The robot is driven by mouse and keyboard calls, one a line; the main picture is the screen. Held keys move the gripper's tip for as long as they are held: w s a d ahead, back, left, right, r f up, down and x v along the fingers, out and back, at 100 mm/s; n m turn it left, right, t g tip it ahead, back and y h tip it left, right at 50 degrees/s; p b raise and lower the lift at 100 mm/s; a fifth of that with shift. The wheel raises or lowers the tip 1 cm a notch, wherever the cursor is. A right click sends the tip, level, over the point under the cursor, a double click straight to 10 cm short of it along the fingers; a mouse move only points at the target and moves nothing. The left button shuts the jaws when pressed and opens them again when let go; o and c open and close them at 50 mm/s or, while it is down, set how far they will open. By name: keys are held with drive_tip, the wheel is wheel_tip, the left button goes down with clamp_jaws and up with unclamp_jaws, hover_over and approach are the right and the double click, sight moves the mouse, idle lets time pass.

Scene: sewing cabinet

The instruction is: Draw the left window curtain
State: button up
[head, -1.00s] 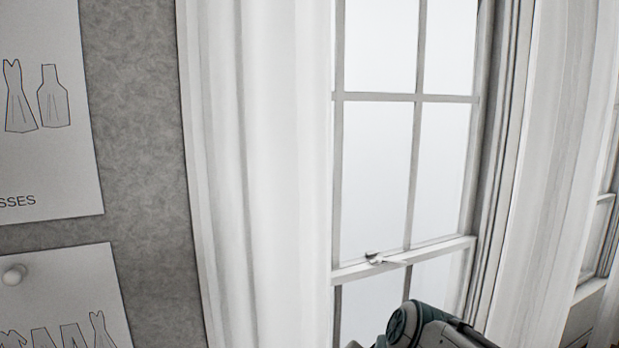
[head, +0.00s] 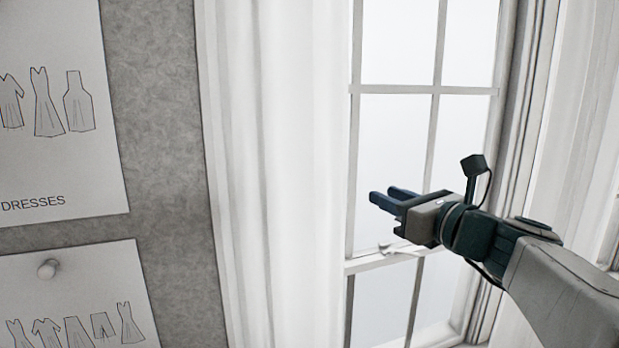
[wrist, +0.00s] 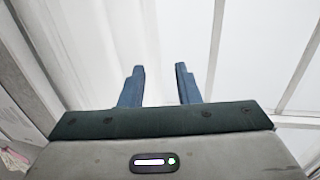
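The left window curtain (head: 285,170) is white and hangs in folds over the left part of the window. The window (head: 395,150) shows bare glass to the curtain's right. My gripper (head: 382,195) is in front of the glass, a little right of the curtain's right edge, with its fingers pointing left. It is open and empty. In the wrist view the two blue fingers of my gripper (wrist: 159,70) stand apart, with the curtain (wrist: 110,40) beyond and to the left. I see no contact with the cloth.
A second white curtain (head: 575,130) hangs at the right. The window latch (head: 390,248) sits on the middle rail below my gripper. Posters with dress drawings (head: 55,120) hang on the grey wall (head: 155,100) at the left.

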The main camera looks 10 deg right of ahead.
sight(349, 181)
drive_tip(key=p+x, duration=0.1)
drive_tip(key=x, duration=1.1)
drive_tip(key=shift+a+f+p, duration=0.1)
drive_tip(key=shift+p, duration=0.2)
clamp_jaws()
